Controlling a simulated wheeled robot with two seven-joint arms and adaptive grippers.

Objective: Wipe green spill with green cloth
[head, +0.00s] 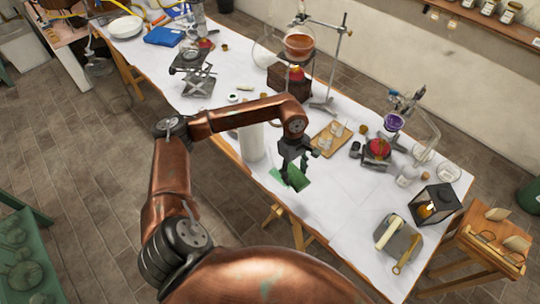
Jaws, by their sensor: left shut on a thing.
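My left gripper (294,172) is at the near edge of the long white-topped table (330,205), with its arm coming in from the left. It is shut on the green cloth (298,179), which hangs below and around the fingers. Part of the cloth is hidden by the fingers. I cannot tell whether the cloth touches the table top. A separate lighter green patch (276,174) shows just left of the gripper, and I cannot tell whether it is the spill or more cloth. My right gripper is not in view.
A white cylinder (251,143) stands left of the gripper. A wooden tray (331,138) with small glassware lies behind it. A black lantern (434,206) and a grey slab (398,240) with tools are at the right. The table top between gripper and slab is clear.

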